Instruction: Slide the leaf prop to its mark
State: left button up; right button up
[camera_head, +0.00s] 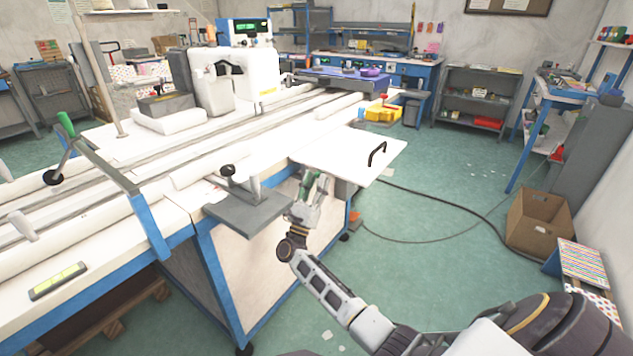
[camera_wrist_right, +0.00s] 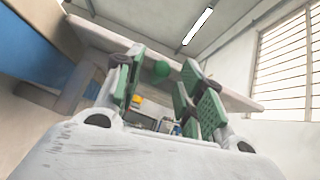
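The white leaf (camera_head: 340,150) with a black handle (camera_head: 377,153) extends level from the right side of the long table. My right gripper (camera_head: 318,186) is below the leaf, close to the table's side panel. In the right wrist view its green-padded fingers (camera_wrist_right: 163,92) are apart. My left gripper is not in view.
A grey shelf plate (camera_head: 248,212) with a black-knobbed lever juts out left of my right gripper. The white sewing machine (camera_head: 222,80) stands on the table. A cable (camera_head: 430,200) and a cardboard box (camera_head: 538,222) are on the green floor, which is otherwise mostly clear.

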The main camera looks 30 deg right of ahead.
jog(key=shift+d+r, duration=0.15)
jog(key=shift+r, duration=0.05)
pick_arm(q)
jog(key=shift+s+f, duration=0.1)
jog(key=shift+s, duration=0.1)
pick_arm(e)
grip_shut()
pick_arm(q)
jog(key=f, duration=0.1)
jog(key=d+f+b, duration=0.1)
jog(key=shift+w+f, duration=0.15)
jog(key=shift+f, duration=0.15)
pick_arm(e)
jog(key=s+a, duration=0.2)
jog(key=a, duration=0.5)
jog(key=shift+s, duration=0.35)
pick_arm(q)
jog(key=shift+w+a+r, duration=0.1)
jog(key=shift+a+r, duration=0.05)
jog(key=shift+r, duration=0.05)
pick_arm(e)
grip_release()
